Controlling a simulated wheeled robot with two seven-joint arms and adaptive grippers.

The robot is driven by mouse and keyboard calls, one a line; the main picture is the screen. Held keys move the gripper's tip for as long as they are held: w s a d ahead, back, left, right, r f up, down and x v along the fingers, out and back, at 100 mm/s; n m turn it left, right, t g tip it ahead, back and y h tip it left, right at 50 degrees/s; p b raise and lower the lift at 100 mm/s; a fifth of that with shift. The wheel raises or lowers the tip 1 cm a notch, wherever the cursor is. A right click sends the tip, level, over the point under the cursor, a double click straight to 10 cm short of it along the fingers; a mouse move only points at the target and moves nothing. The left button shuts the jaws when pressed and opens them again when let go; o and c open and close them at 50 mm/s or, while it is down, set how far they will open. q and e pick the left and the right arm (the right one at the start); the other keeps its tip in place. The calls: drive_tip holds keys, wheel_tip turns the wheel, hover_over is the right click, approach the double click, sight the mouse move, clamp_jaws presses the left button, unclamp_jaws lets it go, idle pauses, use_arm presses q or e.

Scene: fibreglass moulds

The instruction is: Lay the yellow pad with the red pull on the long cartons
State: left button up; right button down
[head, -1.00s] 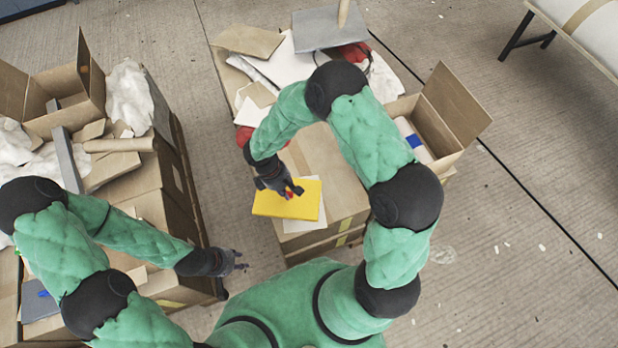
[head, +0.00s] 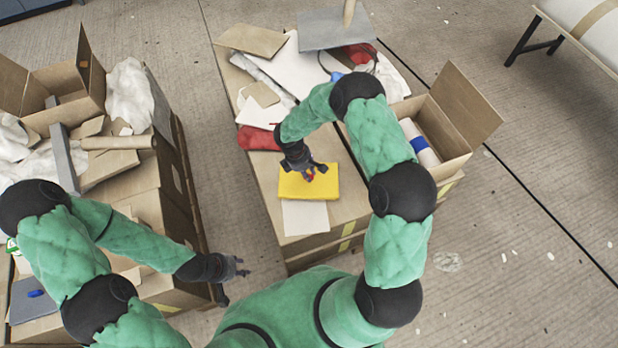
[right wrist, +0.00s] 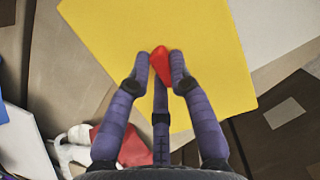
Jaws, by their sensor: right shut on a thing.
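The yellow pad (head: 322,187) is a flat rectangle with a red pull (right wrist: 160,63) on its upper face. My right gripper (head: 312,172) is shut on the red pull, which shows between its fingers in the right wrist view (right wrist: 161,68). The pad is over the top of the brown cartons (head: 270,188) in the middle, partly covering a white sheet (head: 305,218). I cannot tell whether the pad touches the surface under it. My left gripper (head: 240,267) is empty, fingers apart, beside the left carton stack (head: 135,190).
A red cloth (head: 258,138), white sheets and a grey board (head: 335,27) lie farther back on the middle cartons. An open box (head: 455,115) holding a white roll with a blue band (head: 420,145) stands at their right. Clear floor separates both stacks.

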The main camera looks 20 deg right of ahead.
drive_tip(key=shift+w+d+f, duration=0.15)
drive_tip(key=shift+d+f, duration=0.05)
drive_tip(key=shift+f, duration=0.05)
drive_tip(key=shift+w+b+x, duration=0.2)
drive_tip(key=shift+b+x, duration=0.35)
drive_tip(key=shift+x, duration=0.3)
drive_tip(key=shift+w+b+x, duration=0.15)
drive_tip(key=shift+b+x, duration=0.35)
drive_tip(key=shift+x, duration=0.3)
drive_tip(key=shift+a+f, duration=0.15)
drive_tip(key=shift+a, duration=0.05)
drive_tip(key=shift+f, duration=0.15)
drive_tip(key=c, duration=1.1)
unclamp_jaws()
